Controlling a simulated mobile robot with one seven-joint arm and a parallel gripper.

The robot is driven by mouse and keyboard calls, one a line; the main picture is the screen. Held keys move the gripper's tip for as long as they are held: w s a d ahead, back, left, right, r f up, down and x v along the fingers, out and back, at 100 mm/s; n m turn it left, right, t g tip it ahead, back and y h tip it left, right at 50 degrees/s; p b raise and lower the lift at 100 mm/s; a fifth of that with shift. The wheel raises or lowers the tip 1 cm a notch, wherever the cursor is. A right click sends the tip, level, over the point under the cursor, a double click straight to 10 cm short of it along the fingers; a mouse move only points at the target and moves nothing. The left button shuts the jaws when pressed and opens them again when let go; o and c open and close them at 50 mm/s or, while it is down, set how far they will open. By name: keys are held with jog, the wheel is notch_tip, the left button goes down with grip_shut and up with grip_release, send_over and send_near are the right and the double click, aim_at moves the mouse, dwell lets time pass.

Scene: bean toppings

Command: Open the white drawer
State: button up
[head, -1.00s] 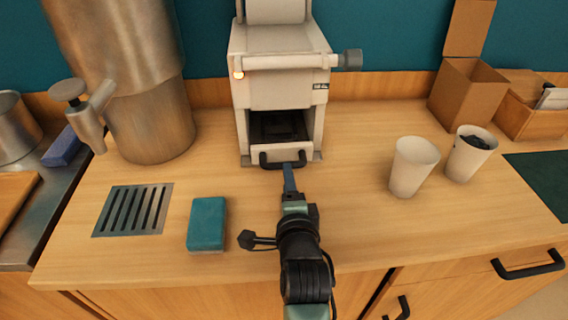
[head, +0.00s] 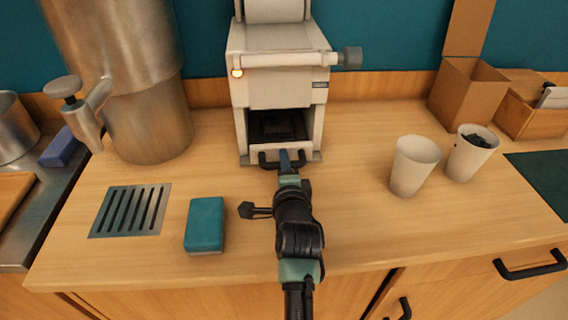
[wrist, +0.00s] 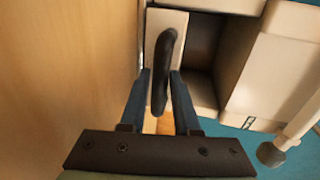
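The white machine (head: 279,75) stands at the back of the counter, and its low white drawer (head: 299,151) shows a black front handle (head: 268,163). The drawer front sits at the machine's base with a dark opening above it. My gripper (head: 284,156) is at the handle. In the wrist view my gripper (wrist: 158,78) is open, with one blue finger on each side of the black handle (wrist: 164,68). A gap shows between the handle and the left finger; the right finger is very close to it, and I cannot tell whether they touch.
A teal sponge (head: 204,224) and a slotted drain plate (head: 130,210) lie to the left. Two white cups (head: 413,165), (head: 471,153) stand to the right, the farther one holding dark contents. A metal urn (head: 150,110) stands at the back left.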

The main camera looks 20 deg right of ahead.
grip_shut()
dwell(1.1)
